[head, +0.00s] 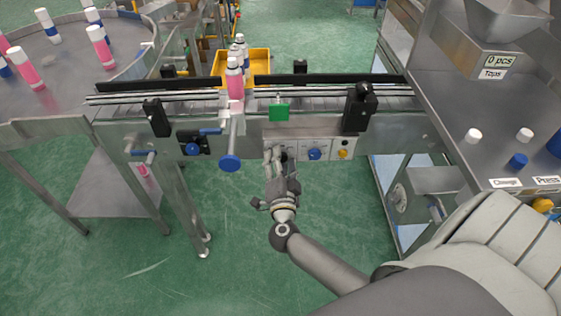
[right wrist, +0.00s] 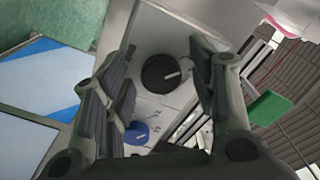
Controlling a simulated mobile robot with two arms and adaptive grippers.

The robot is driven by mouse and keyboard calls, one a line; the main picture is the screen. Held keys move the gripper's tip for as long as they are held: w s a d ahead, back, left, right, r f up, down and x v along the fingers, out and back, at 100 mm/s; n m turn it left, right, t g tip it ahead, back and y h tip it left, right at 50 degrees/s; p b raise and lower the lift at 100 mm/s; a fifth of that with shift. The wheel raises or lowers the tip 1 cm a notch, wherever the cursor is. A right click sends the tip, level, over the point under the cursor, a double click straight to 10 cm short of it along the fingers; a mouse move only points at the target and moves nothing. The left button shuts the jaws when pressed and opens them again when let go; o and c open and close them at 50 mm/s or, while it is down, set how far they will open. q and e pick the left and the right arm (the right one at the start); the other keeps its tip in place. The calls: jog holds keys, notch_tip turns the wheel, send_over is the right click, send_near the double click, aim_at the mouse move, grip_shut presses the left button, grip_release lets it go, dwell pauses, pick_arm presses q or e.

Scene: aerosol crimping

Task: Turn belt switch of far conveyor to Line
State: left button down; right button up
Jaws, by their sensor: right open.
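The conveyor (head: 365,92) runs across the head view, with a pale control panel (head: 328,144) on its near side. My right gripper (head: 273,157) is at the left part of this panel, open and empty. In the right wrist view, a black rotary switch (right wrist: 160,74) with a white mark shows between the spread fingers of the right gripper (right wrist: 163,62). In the head view the gripper hides this switch. A blue knob (head: 314,154) is to its right; a blue knob also shows in the right wrist view (right wrist: 137,133). Switch labels are not readable. My left gripper is out of view.
A green plate (head: 279,110) sits above the panel. A blue handwheel (head: 230,162) hangs left of the gripper. A steel table (head: 495,110) with caps is right; the floor below is clear.

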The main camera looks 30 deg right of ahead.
jog(key=shift+c, duration=0.2)
jog(key=c, duration=1)
jog(key=shift+m, duration=0.3)
jog(key=m+b, duration=0.1)
jog(key=m, duration=0.8)
jog(key=shift+a, duration=0.1)
jog(key=o, duration=1)
jog(key=shift+r, duration=0.15)
